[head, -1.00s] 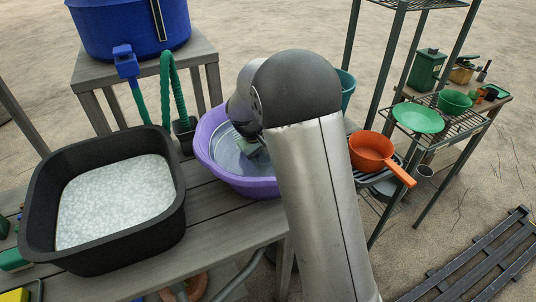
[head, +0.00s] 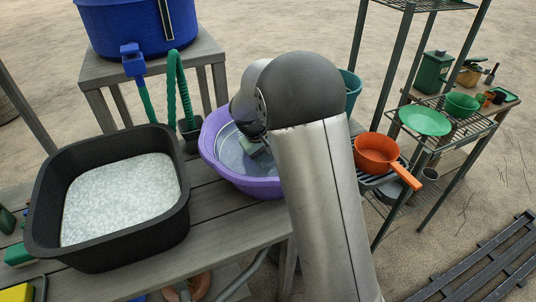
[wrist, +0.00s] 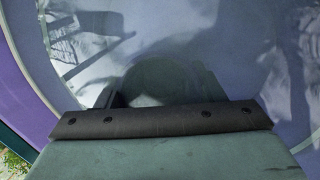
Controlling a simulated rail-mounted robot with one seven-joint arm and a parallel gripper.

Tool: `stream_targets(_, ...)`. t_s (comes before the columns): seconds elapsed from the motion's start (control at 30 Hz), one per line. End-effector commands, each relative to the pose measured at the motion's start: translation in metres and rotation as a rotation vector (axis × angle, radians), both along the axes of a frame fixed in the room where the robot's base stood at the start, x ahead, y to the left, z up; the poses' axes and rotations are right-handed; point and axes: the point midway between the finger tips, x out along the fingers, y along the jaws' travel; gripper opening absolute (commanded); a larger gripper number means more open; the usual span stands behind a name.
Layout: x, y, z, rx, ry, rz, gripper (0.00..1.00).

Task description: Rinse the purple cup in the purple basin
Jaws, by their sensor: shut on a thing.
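The purple basin (head: 250,187) stands on the grey wooden table and holds clear water. My gripper (head: 256,149) reaches down inside the basin, partly hidden behind my arm in the head view. In the wrist view the dark bar and green-grey body of my gripper (wrist: 160,118) fill the bottom, with the basin's purple wall (wrist: 22,85) at the left. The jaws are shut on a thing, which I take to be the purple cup. A dim rounded shape shows just beyond the bar, but I cannot make out the cup's colour or outline.
A black tub (head: 112,255) of whitish, foam-like filling stands left of the basin. A blue barrel (head: 135,25) with tap and green hose stands behind. An orange pan (head: 375,152) and a teal container (head: 351,90) are right of my arm. A shelf rack stands farther right.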

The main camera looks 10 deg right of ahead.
Motion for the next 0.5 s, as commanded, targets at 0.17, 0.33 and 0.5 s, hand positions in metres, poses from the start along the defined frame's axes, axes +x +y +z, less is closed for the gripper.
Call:
stream_targets(0.17,0.0,0.0,0.013,0.0,-0.001,0.0,0.39)
stream_targets(0.33,0.0,0.0,0.031,0.0,-0.001,-0.001,0.39)
stream_targets(0.5,0.0,0.0,0.048,0.0,-0.001,-0.001,0.39)
